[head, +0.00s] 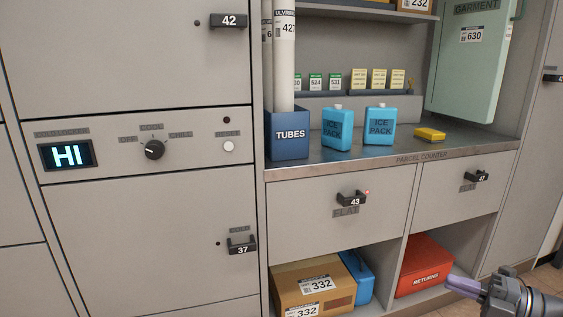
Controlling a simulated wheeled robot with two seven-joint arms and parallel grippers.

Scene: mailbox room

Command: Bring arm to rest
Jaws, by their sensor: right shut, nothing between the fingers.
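My right gripper (465,287) shows at the bottom right, in front of the lower right cubby with the red RETURNS box (424,264). Its fingers are shut and point left, with nothing held between them. My right arm comes in from the lower right corner. My left gripper is outside the view.
A parcel counter (445,155) holds a blue TUBES bin (288,147), two ice packs (337,130) and a yellow item (430,134). Drawers 43 (351,199) and 47 (477,177) are closed. Locker doors (130,245) stand left.

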